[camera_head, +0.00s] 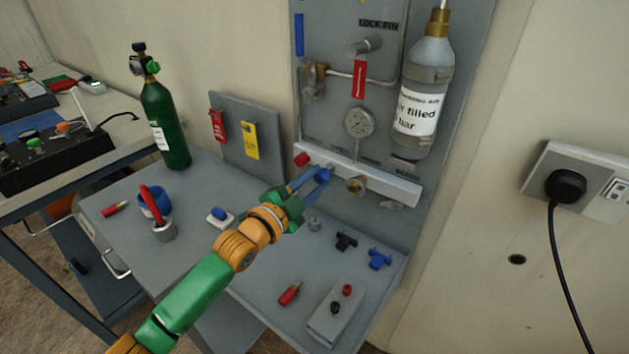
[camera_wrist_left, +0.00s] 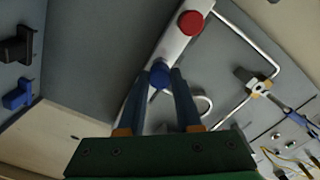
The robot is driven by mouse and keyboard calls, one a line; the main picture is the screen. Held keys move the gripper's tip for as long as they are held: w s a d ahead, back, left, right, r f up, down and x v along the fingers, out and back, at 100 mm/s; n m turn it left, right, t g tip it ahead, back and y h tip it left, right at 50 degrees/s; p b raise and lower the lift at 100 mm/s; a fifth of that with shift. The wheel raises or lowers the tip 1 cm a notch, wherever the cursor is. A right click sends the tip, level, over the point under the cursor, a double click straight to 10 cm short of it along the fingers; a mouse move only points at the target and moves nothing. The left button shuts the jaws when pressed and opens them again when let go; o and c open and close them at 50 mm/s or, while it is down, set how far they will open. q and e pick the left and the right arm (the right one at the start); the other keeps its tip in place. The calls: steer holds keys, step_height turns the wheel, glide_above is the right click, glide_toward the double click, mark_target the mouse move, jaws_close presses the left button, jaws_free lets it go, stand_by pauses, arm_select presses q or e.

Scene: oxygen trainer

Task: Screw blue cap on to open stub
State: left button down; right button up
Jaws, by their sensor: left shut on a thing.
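The blue cap (camera_head: 322,175) is at the front of the light grey manifold bar (camera_head: 384,184), between the red cap (camera_head: 302,159) and a brass fitting (camera_head: 355,186). My left gripper (camera_head: 316,179) is shut on the blue cap. In the left wrist view the blue cap (camera_wrist_left: 159,73) sits between the two fingertips (camera_wrist_left: 163,78), in front of the bar, with the red cap (camera_wrist_left: 190,22) beyond. Any stub behind the blue cap is hidden, so I cannot tell whether the cap is seated on it. My right gripper is in neither view.
A green cylinder (camera_head: 165,125) stands on the bench (camera_head: 259,270) at left. A gauge (camera_head: 359,122) and grey bottle (camera_head: 426,90) are above the bar.

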arm_select(q)
steer(key=shift+b+x, duration=0.85)
stand_by(0.4)
steer(key=m, duration=0.5)
steer(key=shift+m, duration=0.4)
steer(key=m, duration=0.4)
steer(key=shift+m, duration=0.3)
steer(key=m+p, duration=0.1)
steer(key=m, duration=0.5)
steer(key=shift+m, duration=2.7)
steer(key=c, duration=0.6)
jaws_free()
steer(key=shift+p, duration=0.35)
